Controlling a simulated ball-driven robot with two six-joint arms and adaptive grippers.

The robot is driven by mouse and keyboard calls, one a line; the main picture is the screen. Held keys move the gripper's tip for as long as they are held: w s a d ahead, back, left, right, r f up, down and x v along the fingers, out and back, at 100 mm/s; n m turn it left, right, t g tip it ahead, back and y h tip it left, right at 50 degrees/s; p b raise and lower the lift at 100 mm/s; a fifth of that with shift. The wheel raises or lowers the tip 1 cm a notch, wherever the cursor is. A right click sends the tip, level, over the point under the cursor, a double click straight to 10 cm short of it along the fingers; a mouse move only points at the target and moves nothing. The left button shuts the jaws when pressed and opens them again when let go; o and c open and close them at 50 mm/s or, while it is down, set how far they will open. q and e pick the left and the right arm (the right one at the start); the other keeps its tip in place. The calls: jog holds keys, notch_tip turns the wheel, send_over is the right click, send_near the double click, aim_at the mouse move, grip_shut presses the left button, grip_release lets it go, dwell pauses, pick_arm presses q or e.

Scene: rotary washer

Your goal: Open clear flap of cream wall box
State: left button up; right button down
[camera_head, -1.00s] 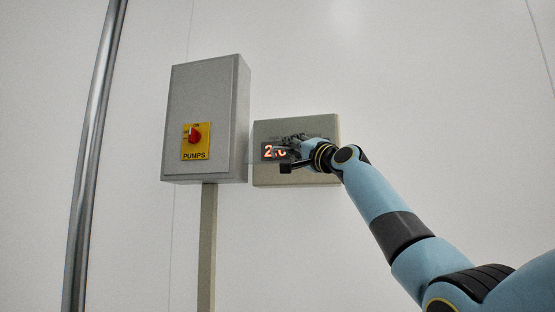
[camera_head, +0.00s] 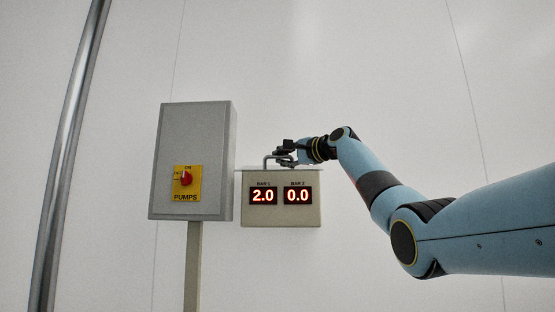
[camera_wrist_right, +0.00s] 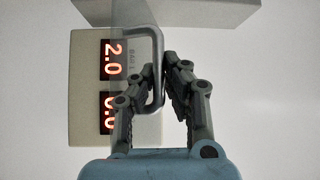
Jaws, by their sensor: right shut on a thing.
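The cream wall box (camera_head: 281,217) hangs on the wall with two lit displays reading 2.0 and 0.0, both uncovered in the head view. It also shows in the right wrist view (camera_wrist_right: 86,132). The clear flap (camera_wrist_right: 135,28) is swung up and seen nearly edge-on along the box's top in the head view. Its grey bar handle (camera_head: 266,160) shows in the wrist view (camera_wrist_right: 157,48) between my fingers. My right gripper (camera_head: 283,153) is shut on this handle above the box front; it also shows in the wrist view (camera_wrist_right: 163,78). My left gripper is out of view.
A grey pump box (camera_head: 190,145) with a red rotary switch (camera_head: 186,178) on a yellow plate stands close left of the cream box, above a vertical conduit (camera_head: 192,265). A metal pipe (camera_head: 70,150) runs up the far left. The wall above is clear.

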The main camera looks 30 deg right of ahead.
jog(key=shift+a+r, duration=0.1)
jog(key=shift+r, duration=0.4)
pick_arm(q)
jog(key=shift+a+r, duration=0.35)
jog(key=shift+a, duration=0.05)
pick_arm(e)
jog(key=shift+r+m+g, duration=0.15)
jog(key=shift+m+g, duration=0.15)
jog(key=c, duration=1.6)
grip_release()
jog(key=shift+c, duration=0.2)
jog(key=shift+s, duration=0.6)
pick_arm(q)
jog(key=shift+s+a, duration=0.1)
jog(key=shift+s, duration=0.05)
pick_arm(e)
jog(key=s+d, duration=0.1)
jog(key=s, duration=1)
jog(key=shift+d, duration=0.4)
